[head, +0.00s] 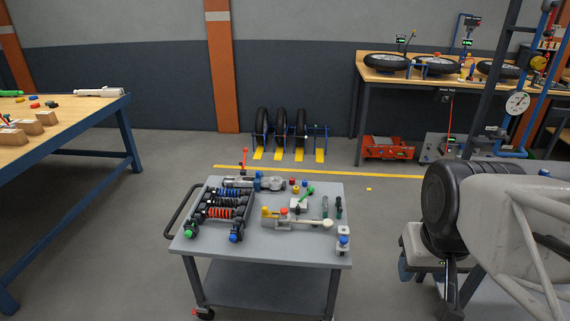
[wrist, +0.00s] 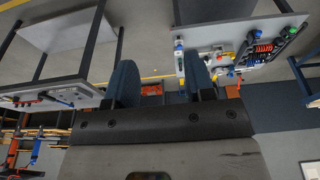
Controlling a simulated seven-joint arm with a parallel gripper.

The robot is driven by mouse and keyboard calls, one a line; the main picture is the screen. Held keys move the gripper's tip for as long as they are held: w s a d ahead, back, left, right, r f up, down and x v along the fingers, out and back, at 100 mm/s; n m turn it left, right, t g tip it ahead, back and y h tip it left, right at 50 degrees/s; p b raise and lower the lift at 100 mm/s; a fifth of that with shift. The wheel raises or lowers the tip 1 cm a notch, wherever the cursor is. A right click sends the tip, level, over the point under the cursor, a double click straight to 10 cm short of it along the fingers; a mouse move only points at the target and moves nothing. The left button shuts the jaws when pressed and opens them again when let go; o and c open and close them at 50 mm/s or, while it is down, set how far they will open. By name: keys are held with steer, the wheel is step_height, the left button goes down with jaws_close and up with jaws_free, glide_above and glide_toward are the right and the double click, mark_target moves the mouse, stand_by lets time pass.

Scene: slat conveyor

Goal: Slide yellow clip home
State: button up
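A small yellow piece (head: 266,211) sits at the left end of a grey bar-shaped assembly (head: 297,221) on the grey cart (head: 290,257). Another small yellow piece (head: 296,189) lies behind it. I cannot tell which is the clip, or how it is seated. My gripper (wrist: 161,80) shows in the wrist view with two blue fingers wide apart and nothing between them. I cannot make out the clip there.
The cart top holds a rack of springs (head: 225,205), a blue-topped part (head: 343,239) and several small parts. A wooden bench (head: 70,115) stands left, another (head: 365,68) back right. Several tyres (head: 281,122) stand behind. Floor around the cart is mostly clear.

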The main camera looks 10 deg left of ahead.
steer(key=w+a+r+n, duration=0.2)
steer(key=w+n, duration=0.1)
steer(key=w, duration=0.7)
steer(key=n+g, duration=0.3)
steer(key=n, duration=1.2)
glide_above(265, 207)
step_height(265, 207, down, 36)
steer(key=shift+s+d+f, duration=0.1)
steer(key=shift+s, duration=0.05)
steer(key=shift+a+f, duration=0.25)
steer(key=shift+f, duration=0.1)
steer(key=shift+f, duration=0.1)
steer(key=shift+f, duration=3.8)
